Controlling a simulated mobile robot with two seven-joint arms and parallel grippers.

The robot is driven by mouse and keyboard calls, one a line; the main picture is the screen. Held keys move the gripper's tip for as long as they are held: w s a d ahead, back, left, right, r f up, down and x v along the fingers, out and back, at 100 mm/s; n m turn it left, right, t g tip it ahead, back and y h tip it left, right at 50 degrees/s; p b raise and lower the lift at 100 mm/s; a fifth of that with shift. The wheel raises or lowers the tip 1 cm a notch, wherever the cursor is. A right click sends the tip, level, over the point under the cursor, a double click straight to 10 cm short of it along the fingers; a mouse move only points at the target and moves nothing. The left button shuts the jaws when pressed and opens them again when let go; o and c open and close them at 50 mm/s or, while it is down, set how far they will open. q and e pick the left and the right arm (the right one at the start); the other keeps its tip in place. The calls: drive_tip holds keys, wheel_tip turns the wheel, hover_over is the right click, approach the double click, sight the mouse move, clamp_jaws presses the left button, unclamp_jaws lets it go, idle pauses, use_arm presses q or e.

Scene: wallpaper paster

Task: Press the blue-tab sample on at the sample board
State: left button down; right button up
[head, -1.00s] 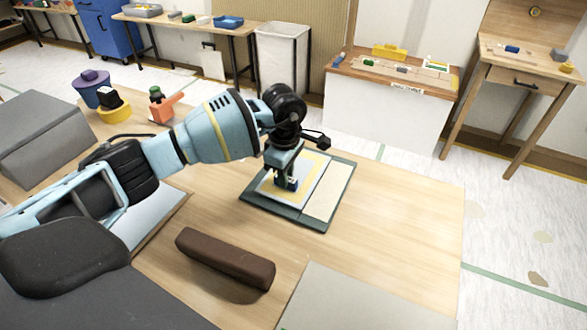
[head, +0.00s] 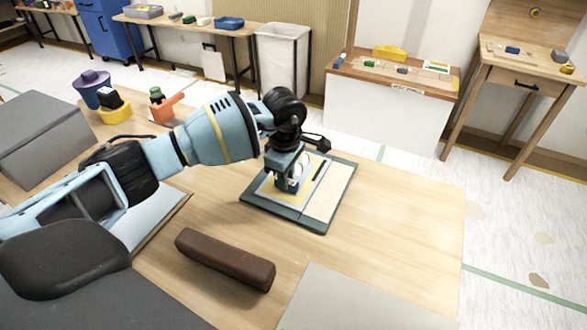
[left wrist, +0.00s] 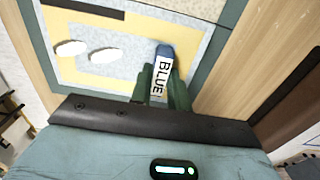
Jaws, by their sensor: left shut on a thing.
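The sample board (head: 284,214) lies flat on the wooden table, with a dark green frame around yellow, pale grey-blue and cream areas. My left gripper (head: 292,186) points down over its left part. In the left wrist view the left gripper (left wrist: 163,88) is shut on the blue tab (left wrist: 164,50), which carries a white label reading BLUE. The tab lies at the edge of the yellow area (left wrist: 120,75). Two white ovals (left wrist: 104,55) and a dark bar (left wrist: 85,8) show on the board. Whether the sample touches the board fully is hidden. My right gripper is not in view.
A brown bar (head: 225,260) lies on the table in front of the board. A grey panel (head: 345,300) lies at the front edge. The table right of the board is clear.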

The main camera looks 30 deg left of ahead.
use_arm(q)
drive_tip(key=c, duration=1.3)
unclamp_jaws()
drive_tip(key=shift+o, duration=0.2)
wheel_tip(320, 180, up, 8)
drive_tip(key=shift+f, duration=0.15)
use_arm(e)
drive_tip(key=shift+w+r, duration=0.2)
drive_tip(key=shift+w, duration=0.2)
